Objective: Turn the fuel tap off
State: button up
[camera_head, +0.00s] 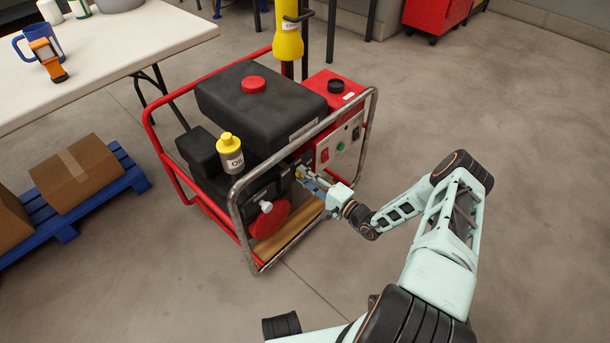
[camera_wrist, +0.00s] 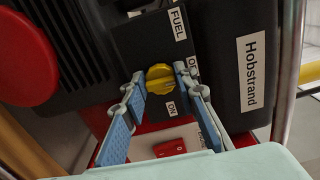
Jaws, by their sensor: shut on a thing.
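The fuel tap is a yellow knob (camera_wrist: 160,79) on a dark panel of the red-framed generator (camera_head: 152,124). In the wrist view a "FUEL" label (camera_wrist: 178,24) is above it, an "ON" label (camera_wrist: 171,108) below it, and a partly hidden label starting with "O" (camera_wrist: 193,63) to its right. My gripper (camera_wrist: 160,77) is shut on the knob, with one blue-padded finger on each side. In the head view my gripper (camera_head: 309,178) reaches through the frame's front side, and the knob is small there. The knob's exact pointing direction is hard to tell.
A red switch (camera_wrist: 170,148) sits just below the knob in the wrist view. A metal frame bar (camera_wrist: 288,70) stands at right. A white table (camera_head: 110,50) is at left; the floor at right is clear.

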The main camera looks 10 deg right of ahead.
jog(key=shift+d+n, duration=0.1)
jog(key=shift+n, duration=0.2)
dwell(0.4)
jog(key=o, duration=1.2)
jog(key=shift+c, duration=0.2)
jog(key=v, duration=1.2)
